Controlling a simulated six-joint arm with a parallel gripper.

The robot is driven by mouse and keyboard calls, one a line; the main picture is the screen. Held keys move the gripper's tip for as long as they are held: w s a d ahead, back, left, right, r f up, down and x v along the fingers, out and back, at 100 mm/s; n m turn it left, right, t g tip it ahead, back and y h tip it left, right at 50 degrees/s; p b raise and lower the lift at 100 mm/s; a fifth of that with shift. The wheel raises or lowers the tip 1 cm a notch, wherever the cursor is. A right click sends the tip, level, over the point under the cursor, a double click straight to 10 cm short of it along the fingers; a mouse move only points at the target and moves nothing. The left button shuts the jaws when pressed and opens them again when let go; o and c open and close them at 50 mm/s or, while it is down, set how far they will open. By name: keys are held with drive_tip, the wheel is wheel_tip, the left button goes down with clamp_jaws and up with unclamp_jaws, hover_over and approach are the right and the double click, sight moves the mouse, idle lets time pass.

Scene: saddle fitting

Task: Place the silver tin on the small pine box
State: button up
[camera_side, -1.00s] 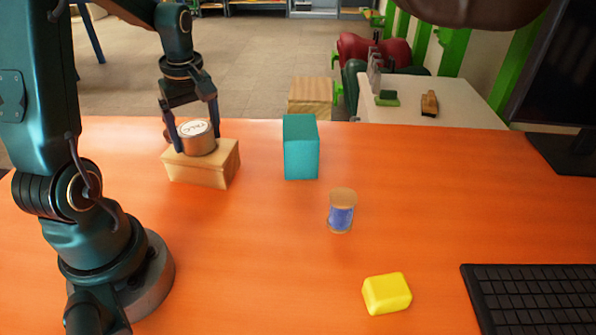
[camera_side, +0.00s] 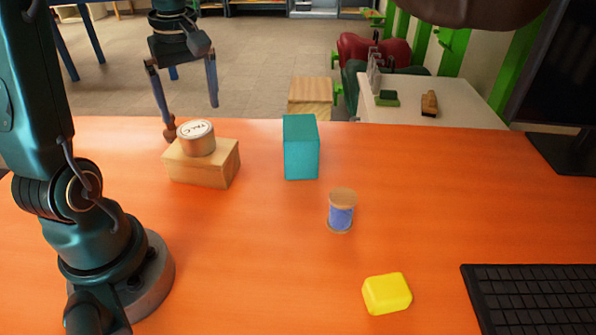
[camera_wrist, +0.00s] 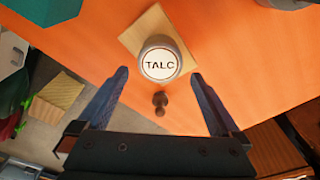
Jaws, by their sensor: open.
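The silver tin (camera_side: 196,139), with a white lid, stands upright on top of the small pine box (camera_side: 205,172) at the back left of the orange table. In the wrist view the tin (camera_wrist: 161,61) shows its lid lettered TALC, and the box (camera_wrist: 129,40) shows around it. My gripper (camera_side: 191,121) is open and empty above the tin, with its fingers spread apart and clear of it. In the wrist view my gripper's fingers (camera_wrist: 158,79) point toward the tin without touching it.
A teal block (camera_side: 300,148) stands right of the box. A spool of blue thread (camera_side: 341,212), a yellow block (camera_side: 387,293) and a black keyboard (camera_side: 530,300) are farther right and nearer. A small brown piece (camera_wrist: 160,103) stands behind the box, close to the table's back edge.

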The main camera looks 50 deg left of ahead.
sight(197, 132)
drive_tip(key=s+d+r+m+t, duration=0.1)
drive_tip(key=d+r+m+t, duration=0.3)
drive_tip(key=d+m, duration=0.5)
drive_tip(key=s+d+f+m+t+h, duration=0.1)
drive_tip(key=s+d+f+m, duration=0.2)
drive_tip(key=s+d+m, duration=0.2)
drive_tip(key=d+m, duration=0.3)
drive_tip(key=d, duration=0.1)
